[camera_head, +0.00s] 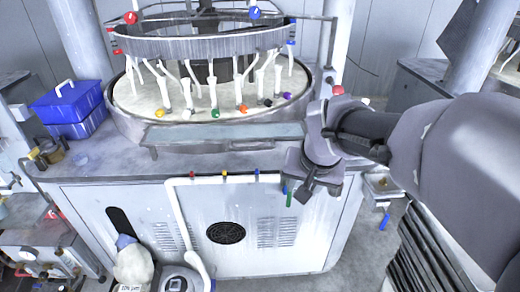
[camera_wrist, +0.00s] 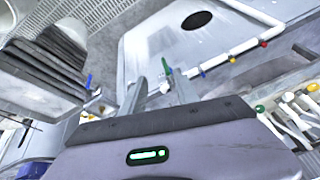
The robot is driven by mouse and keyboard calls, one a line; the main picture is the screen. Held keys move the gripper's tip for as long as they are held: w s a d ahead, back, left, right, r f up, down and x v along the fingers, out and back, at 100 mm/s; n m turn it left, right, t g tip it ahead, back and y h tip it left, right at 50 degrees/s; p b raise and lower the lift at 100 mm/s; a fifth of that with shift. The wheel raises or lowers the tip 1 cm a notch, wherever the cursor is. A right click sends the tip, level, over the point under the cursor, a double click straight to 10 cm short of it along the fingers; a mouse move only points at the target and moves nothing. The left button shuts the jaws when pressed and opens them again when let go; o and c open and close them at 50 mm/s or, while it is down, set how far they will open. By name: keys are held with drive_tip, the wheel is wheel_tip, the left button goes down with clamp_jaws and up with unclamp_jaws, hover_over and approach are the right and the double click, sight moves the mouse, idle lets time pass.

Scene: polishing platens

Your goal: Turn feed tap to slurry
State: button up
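A white feed pipe (camera_head: 180,215) runs along the front of the polishing machine's cabinet. Small red (camera_head: 191,175), yellow (camera_head: 224,174) and blue (camera_head: 257,173) taps sit on it. A green tap handle (camera_head: 288,197) hangs beside my gripper (camera_head: 301,190). In the wrist view the green handle (camera_wrist: 165,66) shows between the tips of my gripper's fingers (camera_wrist: 158,80), which stand apart. I cannot tell whether they touch it. The blue tap (camera_wrist: 203,73), yellow tap (camera_wrist: 232,60) and red tap (camera_wrist: 264,44) line the pipe there. No slurry label is readable.
The round platen (camera_head: 140,95) with several coloured knobs is above the cabinet (camera_head: 270,235). A blue toolbox (camera_head: 70,108) stands at left. A blue-handled valve (camera_head: 384,221) is at right.

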drive_tip(key=n, duration=0.1)
approach(289, 199)
drive_tip(key=shift+g+h, duration=0.3)
drive_tip(key=shift+h, duration=0.1)
drive_tip(key=b+x, duration=0.1)
drive_tip(key=x, duration=0.3)
drive_tip(key=w+b+x, duration=0.1)
drive_tip(key=b+x, duration=0.1)
drive_tip(key=x, duration=0.2)
drive_tip(key=b+x, duration=0.2)
drive_tip(key=x, duration=0.2)
drive_tip(key=shift+w+a, duration=0.2)
drive_tip(key=shift+w, duration=0.1)
clamp_jaws()
